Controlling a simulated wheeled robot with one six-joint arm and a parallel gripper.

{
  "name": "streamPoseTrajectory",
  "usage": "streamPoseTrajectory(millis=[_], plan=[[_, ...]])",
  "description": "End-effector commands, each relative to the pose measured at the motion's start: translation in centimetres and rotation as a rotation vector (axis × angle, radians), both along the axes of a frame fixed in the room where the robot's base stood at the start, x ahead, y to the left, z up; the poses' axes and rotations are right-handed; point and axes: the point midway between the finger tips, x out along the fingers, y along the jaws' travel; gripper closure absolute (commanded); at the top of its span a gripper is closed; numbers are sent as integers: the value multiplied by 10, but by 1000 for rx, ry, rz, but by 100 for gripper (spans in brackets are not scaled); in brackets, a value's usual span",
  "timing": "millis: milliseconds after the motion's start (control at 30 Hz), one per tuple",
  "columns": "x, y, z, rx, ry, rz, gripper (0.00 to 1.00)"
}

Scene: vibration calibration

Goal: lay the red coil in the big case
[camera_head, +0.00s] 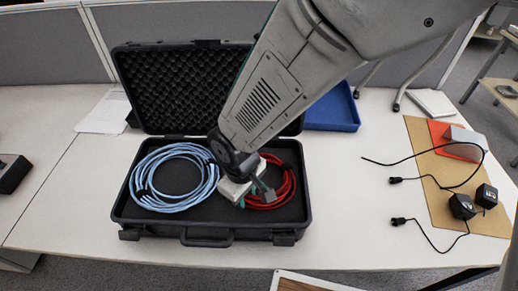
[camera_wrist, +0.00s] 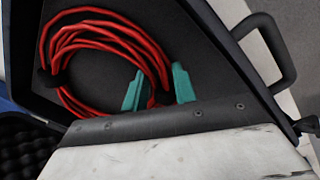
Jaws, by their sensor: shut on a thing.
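The big case (camera_head: 121,201) is black and stands open on the table, its foam-lined lid raised at the back. The red coil (camera_head: 290,188) is inside the right part of the case, partly hidden by my gripper (camera_head: 256,196). In the wrist view the red coil (camera_wrist: 95,28) lies over the dark case floor, and the green fingertips of my gripper (camera_wrist: 157,92) are shut on its near edge. Whether the coil rests fully on the floor I cannot tell. A light blue coil (camera_head: 147,196) lies in the left part of the case.
A blue tray (camera_head: 335,112) stands behind the case at right. White papers (camera_head: 105,113) lie at left.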

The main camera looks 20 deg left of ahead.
Motion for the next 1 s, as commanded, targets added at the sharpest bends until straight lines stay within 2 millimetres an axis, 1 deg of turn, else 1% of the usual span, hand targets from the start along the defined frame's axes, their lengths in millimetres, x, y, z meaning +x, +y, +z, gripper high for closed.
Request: streamPoseTrajectory(millis=[33, 67, 100, 133, 400, 467, 533, 667, 800, 900, 1000], plan=[[0, 0, 0, 1, 0, 0, 100], [0, 0, 0, 0, 0, 0, 64], [0, 0, 0, 0, 0, 0, 53], [0, 0, 0, 0, 0, 0, 51], [0, 0, 1, 1, 0, 0, 51], [0, 0, 4, 1, 0, 0, 51], [0, 1, 11, 2, -2, 0, 51], [-1, 2, 35, 5, -3, 0, 51], [-2, 2, 66, 5, -3, 1, 51], [-3, 2, 86, 4, -3, 1, 51], [-4, 3, 102, 3, -2, 1, 51]])
